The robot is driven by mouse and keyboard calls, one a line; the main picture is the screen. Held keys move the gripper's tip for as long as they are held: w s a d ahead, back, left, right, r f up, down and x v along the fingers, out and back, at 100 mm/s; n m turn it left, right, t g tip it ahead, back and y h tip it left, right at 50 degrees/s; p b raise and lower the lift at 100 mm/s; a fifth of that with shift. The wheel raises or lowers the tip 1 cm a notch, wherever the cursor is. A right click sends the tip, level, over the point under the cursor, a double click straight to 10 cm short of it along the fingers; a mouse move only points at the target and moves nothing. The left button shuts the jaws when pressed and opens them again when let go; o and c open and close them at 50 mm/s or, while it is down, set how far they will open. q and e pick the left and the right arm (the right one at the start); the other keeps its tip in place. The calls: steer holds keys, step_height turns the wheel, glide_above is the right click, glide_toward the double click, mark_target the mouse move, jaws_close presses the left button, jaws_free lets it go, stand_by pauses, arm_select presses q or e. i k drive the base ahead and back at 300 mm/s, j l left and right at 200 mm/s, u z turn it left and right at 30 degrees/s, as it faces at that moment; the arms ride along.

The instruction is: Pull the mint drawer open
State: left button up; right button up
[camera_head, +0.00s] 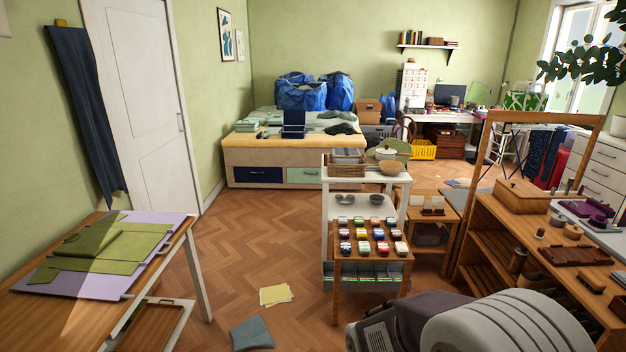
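The mint drawer (303,175) is in the front of the bed base (272,156), across the room. Its pale green front looks flush with the base, so it appears shut. Its right end is partly hidden behind the white shelf cart. A navy drawer (258,174) with a small pull sits to its left, also flush. Neither of my grippers is in view.
A cutting table (160,245) is at left. Floor before the bed is clear.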

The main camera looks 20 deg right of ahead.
mark_target(295, 175)
steer(key=i+l+z, duration=0.1)
steer(key=i, duration=0.7)
steer(key=i+l+z, duration=0.15)
steer(key=i, duration=0.65)
steer(key=i+j, duration=0.25)
steer(key=i, duration=1)
steer(key=i+j+u, duration=0.1)
steer(key=i+j, duration=0.15)
steer(key=i, duration=1.05)
steer(key=i+j, duration=0.1)
steer(key=i, duration=1.15)
steer(key=i+l, duration=0.25)
steer(key=i, duration=0.45)
steer(key=i+l+z, duration=0.15)
steer(key=i+l, duration=0.15)
steer(key=i, duration=0.4)
steer(key=i+l, duration=0.2)
steer(key=i, duration=0.5)
steer(key=i+l+z, duration=0.15)
steer(key=i, duration=0.55)
steer(key=i+l+u, duration=0.3)
steer(key=i+l, duration=0.15)
steer(key=l, duration=0.15)
